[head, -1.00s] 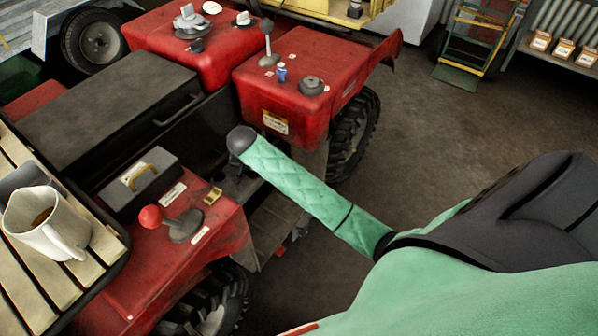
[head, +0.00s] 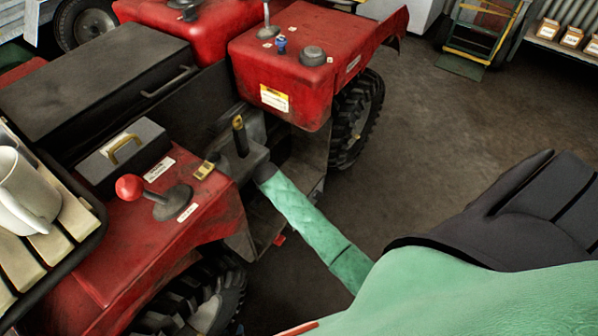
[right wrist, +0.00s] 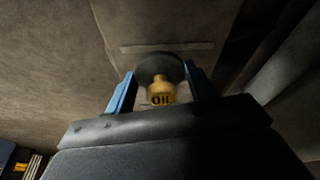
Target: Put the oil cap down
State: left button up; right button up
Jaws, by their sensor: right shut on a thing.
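The yellow oil cap (right wrist: 161,92), marked OIL, shows in the right wrist view. My right gripper (right wrist: 158,84) is shut on it, with blue fingers at either side. A dark rounded shape lies just behind the cap, and I cannot tell whether it is part of it. Behind them is a brown, worn surface, and nothing visibly touches the cap from below.
The red quad (head: 290,75) fills the left and middle of the head view. A slatted rack (head: 70,215) holds a white mug (head: 25,195). Bare floor (head: 430,120) lies to the right.

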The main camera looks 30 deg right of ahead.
send_over(300, 178)
jog(key=shift+s+a, duration=0.15)
jog(key=shift+a, duration=0.2)
jog(key=shift+f+b, duration=0.4)
jog(key=shift+f, duration=1.4)
jog(key=o, duration=1)
jog(key=shift+f, duration=0.1)
jog(key=shift+o, duration=0.2)
jog(key=v, duration=0.5)
jog(key=shift+p, duration=0.35)
jog(key=s+a, duration=0.2)
jog(key=a, duration=0.1)
jog(key=s+a, duration=0.2)
jog(key=a, duration=0.1)
jog(key=s+a, duration=0.2)
jog(key=a, duration=0.2)
jog(key=shift+s, duration=0.35)
